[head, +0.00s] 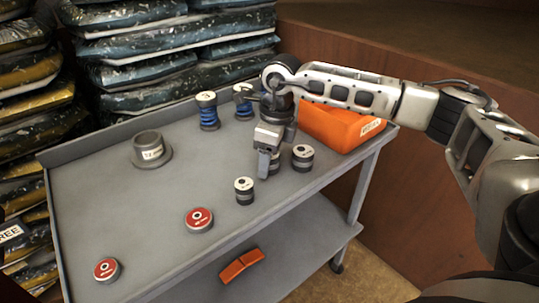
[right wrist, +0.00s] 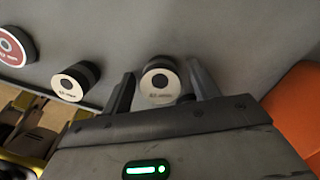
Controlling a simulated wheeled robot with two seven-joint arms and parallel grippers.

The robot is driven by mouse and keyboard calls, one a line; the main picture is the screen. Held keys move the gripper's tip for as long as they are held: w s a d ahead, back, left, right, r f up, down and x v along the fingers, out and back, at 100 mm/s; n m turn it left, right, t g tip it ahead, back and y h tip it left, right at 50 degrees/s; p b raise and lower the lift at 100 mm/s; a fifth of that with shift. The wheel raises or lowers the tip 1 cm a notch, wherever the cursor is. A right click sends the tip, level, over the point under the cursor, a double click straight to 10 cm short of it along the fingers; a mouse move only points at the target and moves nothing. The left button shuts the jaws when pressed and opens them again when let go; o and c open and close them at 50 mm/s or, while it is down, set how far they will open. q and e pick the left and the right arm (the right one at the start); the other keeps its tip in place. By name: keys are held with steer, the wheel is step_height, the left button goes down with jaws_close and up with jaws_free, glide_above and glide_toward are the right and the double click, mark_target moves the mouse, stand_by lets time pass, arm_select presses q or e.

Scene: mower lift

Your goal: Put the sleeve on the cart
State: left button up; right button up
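Several short dark cylinders with white tops stand on the grey wheeled cart (head: 105,205), one (head: 244,190) at its front edge and one (head: 302,157) to the right. Another (head: 275,168) is partly hidden by my right gripper (head: 266,165). In the right wrist view a white-topped cylinder (right wrist: 160,82) stands between the open fingers of that gripper (right wrist: 162,88), with gaps on both sides. A second one (right wrist: 75,82) is left of it. I cannot tell which part is the sleeve; a grey flanged ring (head: 150,150) also stands on the cart. My left gripper is out of view.
Blue coiled parts (head: 207,110) stand at the cart's back. Red-topped discs (head: 199,219) are at front left. An orange bin (head: 340,124) is at the right end. An orange object (head: 241,266) lies on the lower shelf. Stacked bags (head: 160,45) stand behind.

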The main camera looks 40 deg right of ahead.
steer(key=shift+r, duration=0.1)
step_height(320, 180, up, 12)
steer(key=s, duration=0.1)
steer(key=shift+d, duration=0.45)
stand_by(0.4)
